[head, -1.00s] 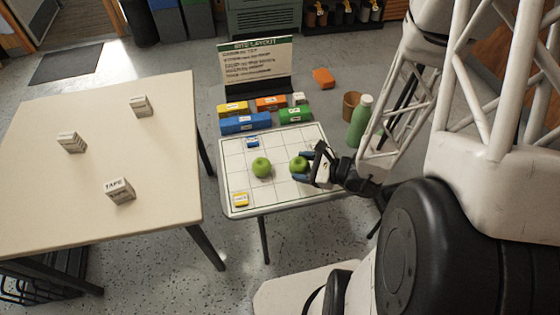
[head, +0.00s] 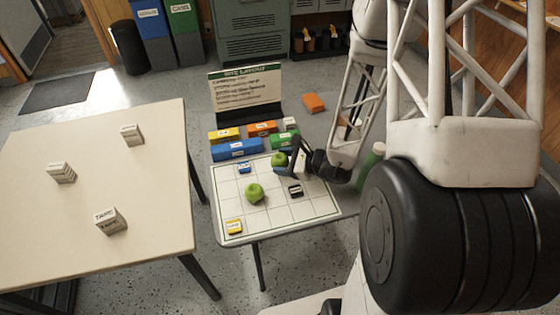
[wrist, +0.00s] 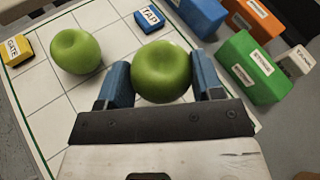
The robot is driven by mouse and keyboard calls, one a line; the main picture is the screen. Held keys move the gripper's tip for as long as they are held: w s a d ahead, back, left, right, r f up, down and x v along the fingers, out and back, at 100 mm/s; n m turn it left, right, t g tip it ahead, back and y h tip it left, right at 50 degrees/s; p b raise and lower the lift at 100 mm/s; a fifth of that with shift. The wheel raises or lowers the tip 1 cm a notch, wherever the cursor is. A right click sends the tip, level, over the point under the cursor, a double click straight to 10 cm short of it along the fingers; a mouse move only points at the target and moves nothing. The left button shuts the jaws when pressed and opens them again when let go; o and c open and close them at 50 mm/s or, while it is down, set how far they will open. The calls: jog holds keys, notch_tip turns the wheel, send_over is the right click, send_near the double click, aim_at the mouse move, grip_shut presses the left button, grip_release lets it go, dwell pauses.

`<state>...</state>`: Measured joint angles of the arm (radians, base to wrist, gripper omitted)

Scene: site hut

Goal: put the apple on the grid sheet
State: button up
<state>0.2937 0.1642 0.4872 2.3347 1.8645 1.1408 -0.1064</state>
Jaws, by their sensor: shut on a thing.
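My gripper (head: 288,158) is shut on a green apple (head: 279,160). In the wrist view the held apple (wrist: 161,72) sits between the two blue fingers (wrist: 162,84). A second green apple (head: 254,193) stands on the white grid sheet (head: 284,213), left of and nearer than the held one; it also shows in the wrist view (wrist: 75,52). The held apple appears over the far right part of the sheet. I cannot tell whether it touches the sheet.
On the sheet are a blue block (head: 244,167) marked TAP, a yellow block (head: 233,226) marked GATE and a black block (head: 296,190). Blue (head: 236,149) and green (head: 284,141) blocks stand behind the sheet. A green bottle (head: 371,165) is partly hidden at right.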

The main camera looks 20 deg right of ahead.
aim_at(280, 154)
jog(key=shift+w+f, duration=0.2)
jog(key=shift+w, duration=1.6)
jog(key=shift+f, duration=0.15)
jog(key=shift+f, duration=1.6)
jog(key=shift+f, duration=0.1)
jog(key=o, duration=1)
